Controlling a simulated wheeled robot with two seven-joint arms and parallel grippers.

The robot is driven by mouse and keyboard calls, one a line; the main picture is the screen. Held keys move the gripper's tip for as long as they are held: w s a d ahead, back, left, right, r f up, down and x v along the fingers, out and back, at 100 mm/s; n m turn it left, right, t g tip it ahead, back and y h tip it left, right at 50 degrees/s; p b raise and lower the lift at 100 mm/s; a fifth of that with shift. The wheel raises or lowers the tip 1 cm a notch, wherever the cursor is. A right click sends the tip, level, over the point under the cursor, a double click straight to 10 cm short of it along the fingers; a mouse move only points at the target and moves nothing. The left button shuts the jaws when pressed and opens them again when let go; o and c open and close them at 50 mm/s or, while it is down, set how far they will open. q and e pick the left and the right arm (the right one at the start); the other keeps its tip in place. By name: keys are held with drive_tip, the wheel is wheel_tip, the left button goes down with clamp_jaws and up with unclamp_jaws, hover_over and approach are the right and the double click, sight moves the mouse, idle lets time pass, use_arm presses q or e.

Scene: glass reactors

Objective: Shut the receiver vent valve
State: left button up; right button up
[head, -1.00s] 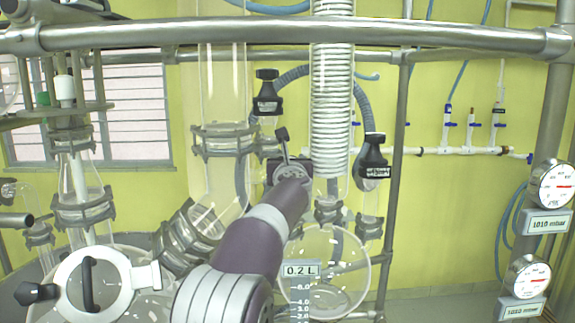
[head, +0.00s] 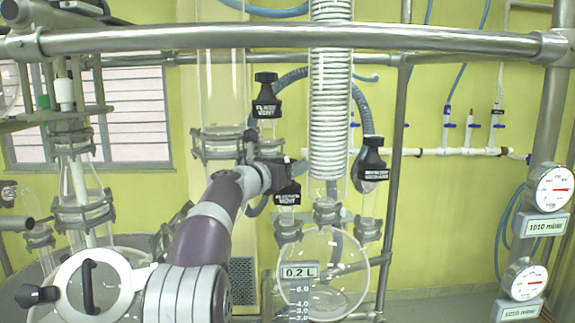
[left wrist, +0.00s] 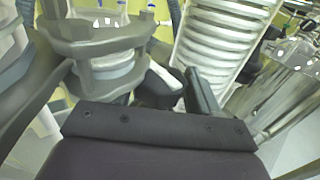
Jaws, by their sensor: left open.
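The receiver vent valve (head: 287,195) appears to be the black knob with a label ending in "VENT", low in the middle of the head view, above the round receiver flask (head: 325,265). The label's upper line is too small to read surely. Its top is partly hidden by my left gripper (head: 293,165), which is just above it. That gripper is open. In the left wrist view its dark fingers (left wrist: 183,88) stand apart before the glassware; I cannot tell whether they touch the valve. My right gripper is not in view.
Another black valve labelled as a vent (head: 266,97) stands above, and a third black valve (head: 372,160) to the right. The coiled condenser (head: 332,90) and a clamped glass column (head: 222,90) flank the gripper. A metal rail (head: 280,35) crosses above.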

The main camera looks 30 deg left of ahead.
use_arm(q)
drive_tip(key=shift+s+r, duration=0.15)
drive_tip(key=shift+r, duration=0.4)
drive_tip(key=n+y+b, duration=0.1)
drive_tip(key=n+y, duration=0.1)
drive_tip(key=y, duration=0.1)
drive_tip(key=shift+w+f+b, duration=0.2)
drive_tip(key=shift+f+b, duration=0.1)
drive_tip(key=shift+b, duration=0.05)
drive_tip(key=n+y, duration=0.1)
drive_tip(key=y, duration=0.2)
drive_tip(key=shift+a+r+n, duration=0.1)
drive_tip(key=shift+n, duration=0.3)
drive_tip(key=n+g+y, duration=0.1)
drive_tip(key=y, duration=0.1)
drive_tip(key=n+g+y+p, duration=0.1)
drive_tip(key=n+y, duration=0.1)
drive_tip(key=shift+r+y, duration=0.2)
drive_tip(key=shift+y, duration=0.1)
drive_tip(key=shift+n+g+y, duration=0.6)
drive_tip(key=shift+a+f+y, duration=0.15)
drive_tip(key=shift+f+y, duration=0.05)
drive_tip(key=shift+y, duration=0.1)
